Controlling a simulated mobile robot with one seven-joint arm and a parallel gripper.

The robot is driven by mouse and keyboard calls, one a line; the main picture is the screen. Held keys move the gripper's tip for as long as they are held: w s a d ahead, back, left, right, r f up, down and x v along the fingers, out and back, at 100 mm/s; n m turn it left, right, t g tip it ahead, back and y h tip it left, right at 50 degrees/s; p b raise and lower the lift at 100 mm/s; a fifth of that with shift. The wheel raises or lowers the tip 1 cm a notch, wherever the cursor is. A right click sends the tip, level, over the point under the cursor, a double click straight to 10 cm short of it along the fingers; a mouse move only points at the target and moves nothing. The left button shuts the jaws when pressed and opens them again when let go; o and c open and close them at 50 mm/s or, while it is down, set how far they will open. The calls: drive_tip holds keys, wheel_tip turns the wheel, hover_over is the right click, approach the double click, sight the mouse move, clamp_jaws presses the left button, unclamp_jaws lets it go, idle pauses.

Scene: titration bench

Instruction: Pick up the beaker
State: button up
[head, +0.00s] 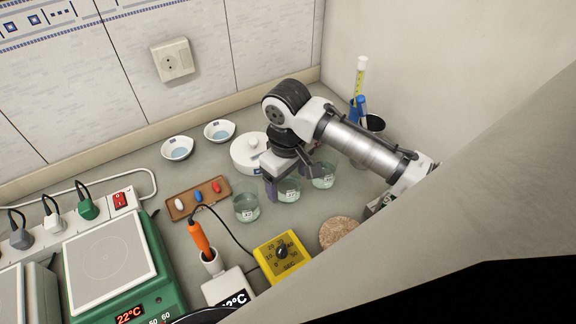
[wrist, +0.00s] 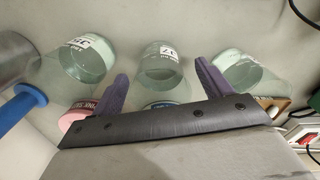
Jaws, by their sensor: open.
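Three clear glass beakers with white labels and pale liquid stand in a row on the grey bench: a left beaker (head: 246,208), a middle beaker (head: 289,190) and a right beaker (head: 323,176). The pictures do not show which one is meant. My gripper (head: 288,184) is open and points down at the middle beaker. In the wrist view, the purple fingers of my gripper (wrist: 161,72) are on either side of the middle beaker (wrist: 165,62), with gaps visible. The outer beakers (wrist: 88,60) (wrist: 238,72) are outside the fingers. I cannot tell whether a finger touches glass.
A wooden tray (head: 181,206) with coloured capsules lies left. A yellow dial box (head: 281,257), a cork mat (head: 338,231) and an orange-handled probe (head: 200,238) are in front.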

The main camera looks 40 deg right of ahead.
drive_tip(key=shift+f, duration=0.5)
drive_tip(key=c, duration=1.1)
drive_tip(key=shift+c, duration=0.2)
drive_tip(key=shift+r, duration=0.2)
wheel_tip(320, 180, up, 20)
drive_tip(key=b, duration=0.1)
drive_tip(key=shift+f+b, duration=0.25)
drive_tip(key=shift+b, duration=0.15)
